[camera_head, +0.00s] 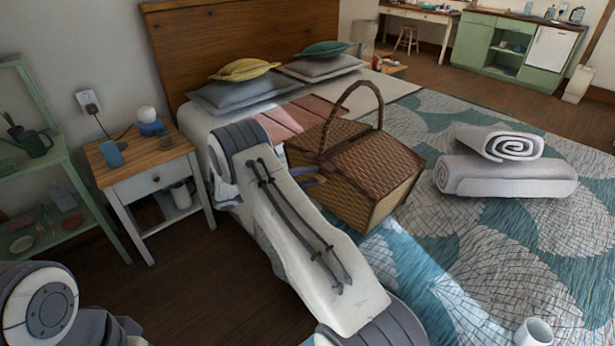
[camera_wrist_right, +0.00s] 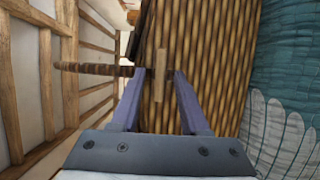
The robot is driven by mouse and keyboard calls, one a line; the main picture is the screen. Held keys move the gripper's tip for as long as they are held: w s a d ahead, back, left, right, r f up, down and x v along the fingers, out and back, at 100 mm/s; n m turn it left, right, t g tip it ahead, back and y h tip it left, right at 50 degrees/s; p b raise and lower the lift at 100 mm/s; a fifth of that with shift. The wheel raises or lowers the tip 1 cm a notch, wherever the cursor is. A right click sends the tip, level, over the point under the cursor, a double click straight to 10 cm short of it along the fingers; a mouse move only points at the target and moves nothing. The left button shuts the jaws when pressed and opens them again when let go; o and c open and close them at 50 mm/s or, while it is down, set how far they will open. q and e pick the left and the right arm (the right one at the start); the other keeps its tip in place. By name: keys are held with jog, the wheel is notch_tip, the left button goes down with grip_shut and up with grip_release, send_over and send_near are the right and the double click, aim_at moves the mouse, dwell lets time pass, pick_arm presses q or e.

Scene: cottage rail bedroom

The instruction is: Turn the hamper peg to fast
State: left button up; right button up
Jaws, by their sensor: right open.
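The wicker hamper (camera_head: 372,178) stands on the bed with its arched handle (camera_head: 327,118) up. Its woven side (camera_wrist_right: 213,60) fills the middle of the right wrist view. The peg (camera_wrist_right: 159,70), a small pale wooden bar, shows in front of that side and runs up and down in the wrist picture. My right gripper (camera_wrist_right: 157,78) is open, with one finger on each side of the peg and visible gaps between. In the head view my right gripper (camera_head: 310,178) is at the hamper's left side, partly hidden by my arm; the peg cannot be made out there. My left gripper is out of view.
Rolled towels (camera_head: 508,172) lie on the bed right of the hamper. A white cup (camera_head: 534,331) is at the bottom right. The patterned bedspread (camera_head: 470,255) has free room.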

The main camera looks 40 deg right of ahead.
grip_shut()
